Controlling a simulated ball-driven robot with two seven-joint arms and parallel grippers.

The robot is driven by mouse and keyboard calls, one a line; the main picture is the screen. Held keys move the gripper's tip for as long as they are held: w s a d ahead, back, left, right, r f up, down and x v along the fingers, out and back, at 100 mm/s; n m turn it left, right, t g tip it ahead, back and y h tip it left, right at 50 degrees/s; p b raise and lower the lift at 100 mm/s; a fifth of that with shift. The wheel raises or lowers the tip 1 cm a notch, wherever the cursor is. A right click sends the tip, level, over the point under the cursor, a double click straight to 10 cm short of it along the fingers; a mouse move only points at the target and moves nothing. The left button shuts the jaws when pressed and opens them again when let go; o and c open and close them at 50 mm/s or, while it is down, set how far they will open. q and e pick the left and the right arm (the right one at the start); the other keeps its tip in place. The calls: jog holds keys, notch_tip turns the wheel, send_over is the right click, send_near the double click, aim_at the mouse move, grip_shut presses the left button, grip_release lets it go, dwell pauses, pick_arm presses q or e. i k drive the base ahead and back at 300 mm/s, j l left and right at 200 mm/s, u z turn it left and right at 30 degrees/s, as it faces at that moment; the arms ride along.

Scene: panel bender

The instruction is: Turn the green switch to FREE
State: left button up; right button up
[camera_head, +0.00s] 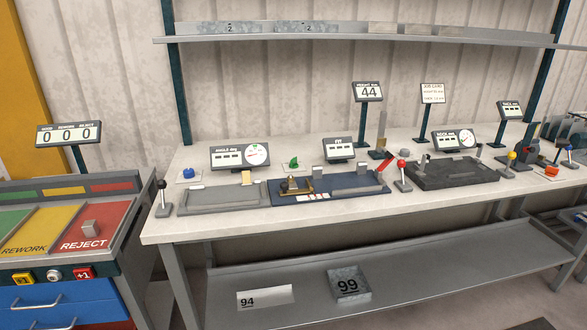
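The green switch (294,163) is a small green knob on a pale base plate on the workbench, between the angle display (240,157) and the FIT display (340,150). It stands behind the blue fixture plate (328,189). Its lettering, including any FREE mark, is too small to read, so I cannot tell its setting. Neither of my grippers shows in this view.
A blue knob (188,174), a black-knobbed lever (162,196) and a grey tray (215,197) stand to the left. A red-knobbed lever (402,175) and dark fixture (452,173) stand to the right. The bench's front strip is clear. A shelf (370,37) hangs above.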

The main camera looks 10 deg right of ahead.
aim_at(294, 164)
jog(key=i+j+z, duration=0.2)
jog(key=i, duration=0.2)
jog(key=i+z, duration=0.15)
jog(key=i, duration=0.3)
jog(key=i+j+z, duration=0.2)
jog(key=i, duration=0.2)
